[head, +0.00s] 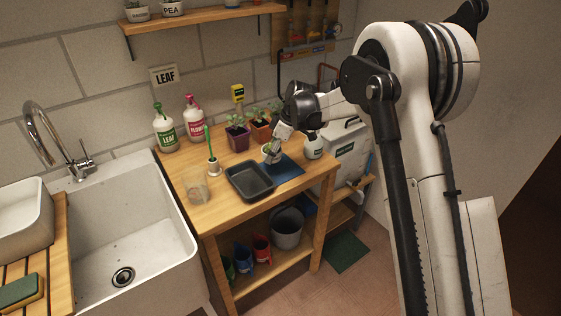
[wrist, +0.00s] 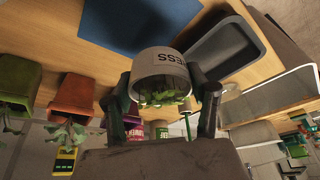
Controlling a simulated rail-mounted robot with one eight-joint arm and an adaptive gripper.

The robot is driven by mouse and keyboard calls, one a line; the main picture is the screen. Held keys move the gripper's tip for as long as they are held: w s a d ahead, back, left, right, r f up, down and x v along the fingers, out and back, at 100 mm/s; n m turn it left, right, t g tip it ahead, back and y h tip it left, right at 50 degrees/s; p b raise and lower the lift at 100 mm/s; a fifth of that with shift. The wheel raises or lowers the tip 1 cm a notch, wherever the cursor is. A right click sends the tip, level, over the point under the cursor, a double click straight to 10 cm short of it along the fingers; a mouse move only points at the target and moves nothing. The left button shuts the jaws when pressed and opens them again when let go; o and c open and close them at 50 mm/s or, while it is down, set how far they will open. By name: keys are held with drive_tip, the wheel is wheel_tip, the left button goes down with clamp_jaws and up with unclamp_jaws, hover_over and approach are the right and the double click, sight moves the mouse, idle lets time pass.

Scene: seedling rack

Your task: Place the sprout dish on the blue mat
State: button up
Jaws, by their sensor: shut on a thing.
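The sprout dish (head: 268,154) is a small pale cup with green sprouts; in the wrist view the dish (wrist: 158,62) shows dark lettering ending in "ESS". My gripper (head: 275,148) is shut on it, with one finger on each side in the wrist view (wrist: 163,88). I cannot tell how high the dish is above the bench.
A dark tray (head: 251,181) lies left of the mat. Purple (head: 237,138) and orange (head: 260,131) plant pots stand behind. A clear beaker (head: 195,188) and a green-handled tool (head: 210,148) are farther left.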

sight(277, 167)
drive_tip(key=w+d+f, duration=0.2)
drive_tip(key=d, duration=0.1)
drive_tip(key=shift+f, duration=0.1)
drive_tip(key=shift+f+p, duration=0.4)
drive_tip(key=shift+f, duration=1.55)
drive_tip(key=shift+f, duration=0.25)
drive_tip(key=o, duration=1.2)
drive_tip(key=shift+r, duration=0.1)
drive_tip(key=shift+o, duration=0.2)
drive_tip(key=shift+r, duration=0.15)
